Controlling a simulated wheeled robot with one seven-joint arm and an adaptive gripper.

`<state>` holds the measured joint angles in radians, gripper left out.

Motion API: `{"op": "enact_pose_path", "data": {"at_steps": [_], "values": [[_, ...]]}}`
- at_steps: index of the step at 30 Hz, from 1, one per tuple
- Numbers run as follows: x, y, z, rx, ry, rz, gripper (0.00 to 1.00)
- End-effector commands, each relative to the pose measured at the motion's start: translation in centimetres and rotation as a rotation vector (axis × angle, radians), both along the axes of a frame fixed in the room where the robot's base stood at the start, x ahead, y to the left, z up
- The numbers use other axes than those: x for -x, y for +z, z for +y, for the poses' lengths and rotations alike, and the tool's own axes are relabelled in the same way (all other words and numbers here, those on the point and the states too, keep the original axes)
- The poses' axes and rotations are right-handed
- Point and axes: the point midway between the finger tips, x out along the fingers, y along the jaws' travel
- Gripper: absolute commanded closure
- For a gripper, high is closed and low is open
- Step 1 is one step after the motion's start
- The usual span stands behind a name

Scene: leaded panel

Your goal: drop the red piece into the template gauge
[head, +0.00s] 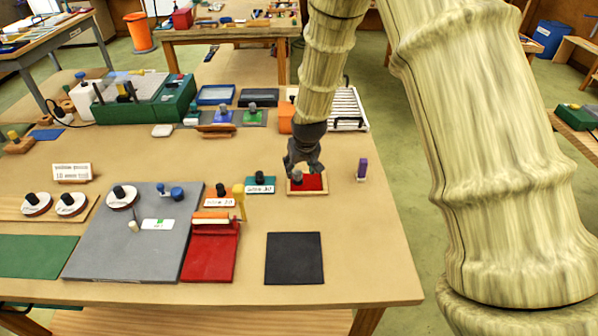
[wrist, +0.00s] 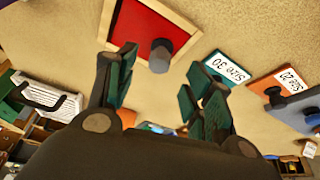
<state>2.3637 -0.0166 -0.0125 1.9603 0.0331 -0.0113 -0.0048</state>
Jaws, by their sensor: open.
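The red piece (head: 313,183) shows as a flat red square within a pale wooden rim on the table, below my gripper; it also shows at the top of the wrist view (wrist: 150,22). A grey knob (wrist: 161,56) stands near one corner of the red area. The pale rim (wrist: 108,15) may be the template gauge; I cannot tell for sure, nor whether the red lies flush in it. My gripper (head: 303,167) is open, its fingers apart and empty. In the wrist view the knob appears between the fingertips (wrist: 162,64), with no contact visible.
A teal plate marked size 30 (head: 260,186) and an orange size 20 plate (head: 219,202), both knobbed, stand to the left. A purple block (head: 362,169) stands to the right. A black mat (head: 294,259) lies in front. The table's right front is clear.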

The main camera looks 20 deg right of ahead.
Motion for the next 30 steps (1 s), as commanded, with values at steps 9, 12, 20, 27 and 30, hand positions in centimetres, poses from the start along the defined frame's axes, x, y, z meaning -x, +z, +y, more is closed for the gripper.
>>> {"op": "enact_pose_path", "data": {"at_steps": [9, 12, 20, 27, 30], "values": [[1.7, 4.1, 0.1, 0.0, 0.0, -0.002, 0.48], [2.0, 5.0, 0.1, 0.0, 0.0, -0.001, 0.48], [2.6, 6.1, 0.1, 0.0, 0.0, 0.001, 0.48], [2.6, 6.1, 0.1, 0.0, 0.0, 0.001, 0.48], [2.6, 6.1, 0.1, 0.0, 0.0, 0.0, 0.48]]}}
